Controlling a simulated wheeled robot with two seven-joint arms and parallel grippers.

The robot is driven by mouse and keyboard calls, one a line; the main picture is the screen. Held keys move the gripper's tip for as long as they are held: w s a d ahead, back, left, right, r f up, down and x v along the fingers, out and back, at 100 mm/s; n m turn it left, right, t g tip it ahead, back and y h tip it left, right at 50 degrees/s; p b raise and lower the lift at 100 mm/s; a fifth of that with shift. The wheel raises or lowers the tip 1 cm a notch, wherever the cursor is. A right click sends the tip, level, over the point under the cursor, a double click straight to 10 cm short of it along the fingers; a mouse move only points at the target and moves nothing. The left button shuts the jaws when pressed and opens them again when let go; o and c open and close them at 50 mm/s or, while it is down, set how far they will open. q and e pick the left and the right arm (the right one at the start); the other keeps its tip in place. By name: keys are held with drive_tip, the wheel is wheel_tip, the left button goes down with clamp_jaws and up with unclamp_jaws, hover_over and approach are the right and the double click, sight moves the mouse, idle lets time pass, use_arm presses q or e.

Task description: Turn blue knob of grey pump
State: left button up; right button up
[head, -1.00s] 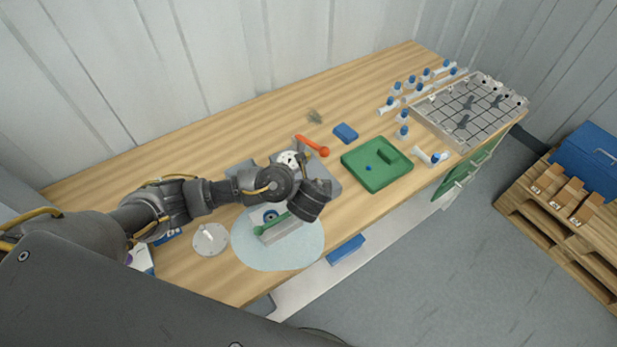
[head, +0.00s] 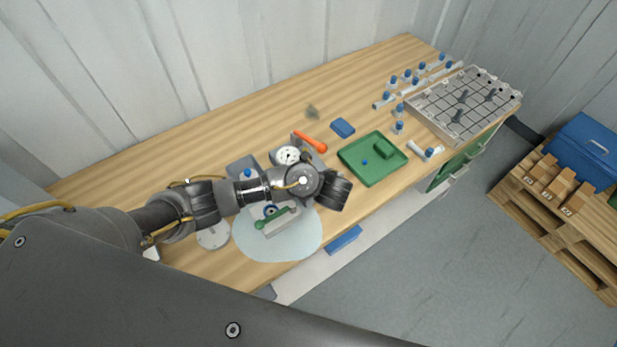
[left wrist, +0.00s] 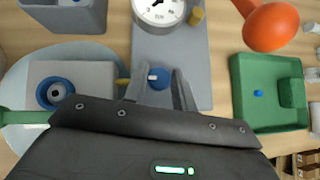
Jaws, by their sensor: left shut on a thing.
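The grey pump (left wrist: 192,65) has a white dial gauge (left wrist: 160,8) and an orange-ended handle (left wrist: 270,27). In the head view its gauge (head: 287,155) and orange handle (head: 310,142) show behind my left arm, which hides much of its body. The blue knob (left wrist: 161,83) with a white mark sits low on the pump's face in the left wrist view. My left gripper (left wrist: 158,77) is over the pump, with its two fingers on either side of the knob and closed on it. The knob is hidden in the head view. My right gripper is not in view.
A grey block with a blue ring (left wrist: 55,93) and a green lever (left wrist: 20,118) stands left of the pump on a pale round mat (head: 250,245). A green tray (head: 372,176) lies to the right. Several blue-capped fittings and a grey grid plate (head: 465,102) lie farther right.

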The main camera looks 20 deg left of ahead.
use_arm(q)
drive_tip(key=shift+r, duration=0.1)
drive_tip(key=o, duration=1)
drive_tip(key=shift+d, duration=0.1)
